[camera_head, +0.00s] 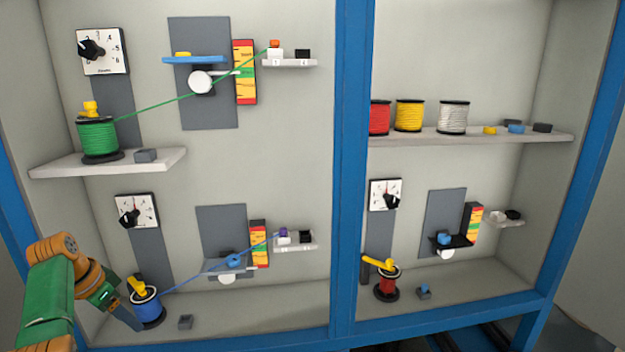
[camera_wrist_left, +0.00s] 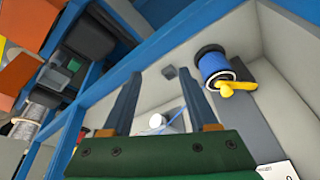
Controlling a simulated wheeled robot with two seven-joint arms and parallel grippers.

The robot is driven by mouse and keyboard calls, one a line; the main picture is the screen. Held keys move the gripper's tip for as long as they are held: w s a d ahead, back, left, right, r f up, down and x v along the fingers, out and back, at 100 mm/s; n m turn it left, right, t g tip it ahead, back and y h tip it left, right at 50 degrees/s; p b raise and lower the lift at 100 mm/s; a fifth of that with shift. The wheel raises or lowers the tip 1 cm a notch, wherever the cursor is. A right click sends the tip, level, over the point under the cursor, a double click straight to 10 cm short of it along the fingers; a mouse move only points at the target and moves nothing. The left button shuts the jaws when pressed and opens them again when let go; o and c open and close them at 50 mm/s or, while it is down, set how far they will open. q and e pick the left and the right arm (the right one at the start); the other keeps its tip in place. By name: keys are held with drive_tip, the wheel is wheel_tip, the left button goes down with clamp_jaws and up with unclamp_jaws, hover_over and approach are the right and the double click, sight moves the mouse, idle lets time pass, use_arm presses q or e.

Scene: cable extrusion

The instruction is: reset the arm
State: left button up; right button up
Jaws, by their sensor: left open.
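My left arm comes in at the lower left in the head view, and my left gripper (camera_head: 127,318) is beside the blue spool (camera_head: 149,309), just left of it. In the left wrist view the two fingers of the gripper (camera_wrist_left: 158,78) stand apart with nothing held between them. The blue spool also shows there (camera_wrist_left: 214,68), to the right of the fingers and apart from them, with a yellow piece (camera_wrist_left: 238,88) on it. My right gripper is in neither view.
A blue cable runs from the blue spool. A red spool (camera_head: 387,284) stands lower right.

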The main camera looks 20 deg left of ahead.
use_arm(q)
drive_tip(key=s+d+f+g+y, duration=0.1)
drive_tip(key=s+d+f, duration=0.15)
drive_tip(key=f, duration=0.75)
drive_tip(key=s+d+f+m+g+y, duration=0.1)
drive_tip(key=d+f, duration=0.2)
drive_tip(key=f, duration=0.7)
drive_tip(key=s+d+f+g+y, duration=0.1)
drive_tip(key=d+f+y, duration=0.1)
drive_tip(key=f, duration=0.7)
drive_tip(key=s+d+f+h, duration=0.2)
drive_tip(key=s+d+f, duration=0.5)
drive_tip(key=s+d, duration=0.4)
drive_tip(key=s+d+f+h, duration=0.2)
drive_tip(key=s+d+f, duration=0.5)
drive_tip(key=s+d, duration=0.4)
drive_tip(key=d, duration=0.3)
drive_tip(key=shift+d+f+m, duration=0.3)
drive_tip(key=shift+d, duration=0.1)
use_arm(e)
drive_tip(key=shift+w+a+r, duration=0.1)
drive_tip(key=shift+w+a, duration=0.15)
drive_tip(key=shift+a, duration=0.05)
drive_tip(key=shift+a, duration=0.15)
